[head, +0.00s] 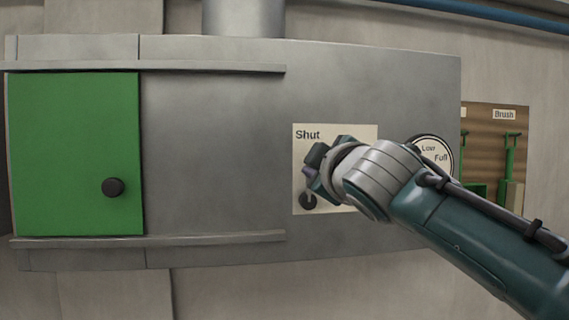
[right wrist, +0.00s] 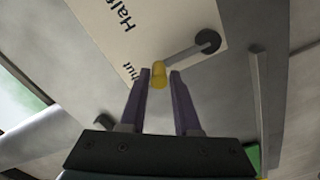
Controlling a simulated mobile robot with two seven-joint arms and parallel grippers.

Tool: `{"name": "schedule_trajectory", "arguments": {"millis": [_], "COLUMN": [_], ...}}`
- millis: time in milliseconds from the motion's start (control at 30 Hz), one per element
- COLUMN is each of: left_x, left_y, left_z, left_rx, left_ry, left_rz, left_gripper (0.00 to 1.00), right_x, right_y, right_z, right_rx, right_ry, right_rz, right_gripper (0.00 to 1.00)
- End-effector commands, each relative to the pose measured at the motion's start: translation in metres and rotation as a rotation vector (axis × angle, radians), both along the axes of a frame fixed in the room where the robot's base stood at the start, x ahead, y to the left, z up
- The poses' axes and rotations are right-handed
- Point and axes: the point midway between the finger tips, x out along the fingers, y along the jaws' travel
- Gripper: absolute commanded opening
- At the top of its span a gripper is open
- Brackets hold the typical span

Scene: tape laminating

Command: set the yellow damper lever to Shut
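The label plate (head: 366,134) on the grey metal housing has "Shut" printed at its upper left; the right wrist view shows "Half" and part of "Shut". The damper lever has a dark round pivot (head: 308,201) at the plate's lower left, a grey arm and a yellow knob (right wrist: 159,75). The lever arm (right wrist: 184,54) points from the pivot roughly towards the "Shut" word. My right gripper (right wrist: 162,74) has its fingers on either side of the knob, with a gap at the right finger. It hides the knob in the head view. My left gripper is not in view.
A green door (head: 75,150) with a black knob sits at the left between two rails. A round dial (head: 433,153) marked "Low" and "Full" is behind my right arm. A board (head: 490,125) labelled "Brush" with green tools hangs at the far right.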

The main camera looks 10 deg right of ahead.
Motion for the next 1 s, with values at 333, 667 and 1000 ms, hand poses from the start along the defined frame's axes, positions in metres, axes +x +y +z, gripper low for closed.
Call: {"name": "schedule_trajectory", "arguments": {"millis": [333, 667, 1000], "left_x": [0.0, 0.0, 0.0], "left_y": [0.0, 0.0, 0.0], "left_z": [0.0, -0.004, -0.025], "left_rx": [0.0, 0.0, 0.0], "left_ry": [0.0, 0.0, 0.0], "left_rz": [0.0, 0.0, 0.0], "left_gripper": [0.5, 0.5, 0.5], "right_x": [0.0, -0.012, -0.061], "right_y": [-0.001, -0.002, -0.002], "right_z": [0.0, -0.001, -0.004], "right_rx": [0.001, 0.001, 0.001], "right_ry": [0.0, -0.003, -0.001], "right_rz": [-0.001, -0.003, 0.0], "right_gripper": [0.55, 0.55, 0.55]}}
